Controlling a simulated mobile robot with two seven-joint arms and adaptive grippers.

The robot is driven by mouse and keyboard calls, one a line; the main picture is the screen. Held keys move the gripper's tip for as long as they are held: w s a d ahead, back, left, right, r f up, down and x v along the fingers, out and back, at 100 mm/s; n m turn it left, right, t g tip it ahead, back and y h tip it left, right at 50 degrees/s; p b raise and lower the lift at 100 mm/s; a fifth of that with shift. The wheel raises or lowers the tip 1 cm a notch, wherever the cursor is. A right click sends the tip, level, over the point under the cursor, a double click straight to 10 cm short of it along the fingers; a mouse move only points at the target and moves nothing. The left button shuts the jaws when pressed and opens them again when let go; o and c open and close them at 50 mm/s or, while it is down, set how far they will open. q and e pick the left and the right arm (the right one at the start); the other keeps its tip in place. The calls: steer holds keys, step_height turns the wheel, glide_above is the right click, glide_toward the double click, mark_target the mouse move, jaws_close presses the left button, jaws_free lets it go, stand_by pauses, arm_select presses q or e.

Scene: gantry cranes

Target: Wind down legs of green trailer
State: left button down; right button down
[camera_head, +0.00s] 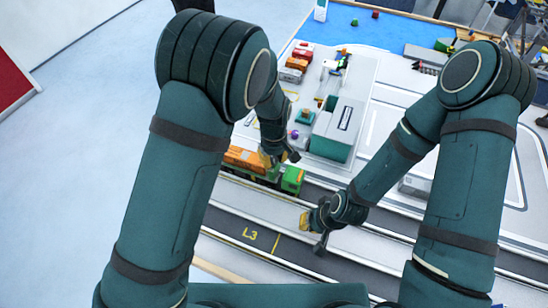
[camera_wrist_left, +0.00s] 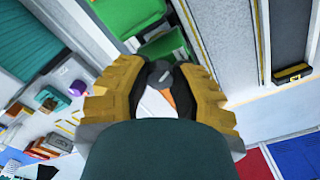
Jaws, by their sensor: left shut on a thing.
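The green trailer (camera_head: 272,174) stands in the lane with an orange load (camera_head: 243,159) on it and a green cab (camera_head: 292,179) at its right end. My left gripper (camera_head: 272,159) is at the trailer, partly hiding it. In the left wrist view, the yellow fingers of my left gripper (camera_wrist_left: 160,82) are on either side of a small dark knob (camera_wrist_left: 158,74) with a light mark, shut on it. Green bodywork (camera_wrist_left: 130,14) shows just beyond. The trailer's legs cannot be made out. My right gripper (camera_head: 308,222) hangs over the lane edge, right of the cab; its finger opening is unclear.
A grey-white block with a green base (camera_head: 336,132) stands behind the trailer. Small coloured items, including a purple ball (camera_head: 295,134), and several little trucks (camera_head: 294,68) are further back. The lane marked L3 (camera_head: 250,234) is clear in front.

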mark_target(273, 160)
arm_select(q)
steer(key=m, duration=0.5)
steer(key=shift+m, duration=0.3)
stand_by(0.4)
steer(key=c, duration=0.7)
jaws_free()
steer(key=shift+a, duration=0.1)
steer(key=shift+c, duration=0.2)
steer(key=shift+r, duration=0.1)
steer(key=shift+r, duration=0.25)
step_height(273, 160, up, 11)
steer(key=shift+s+r, duration=0.15)
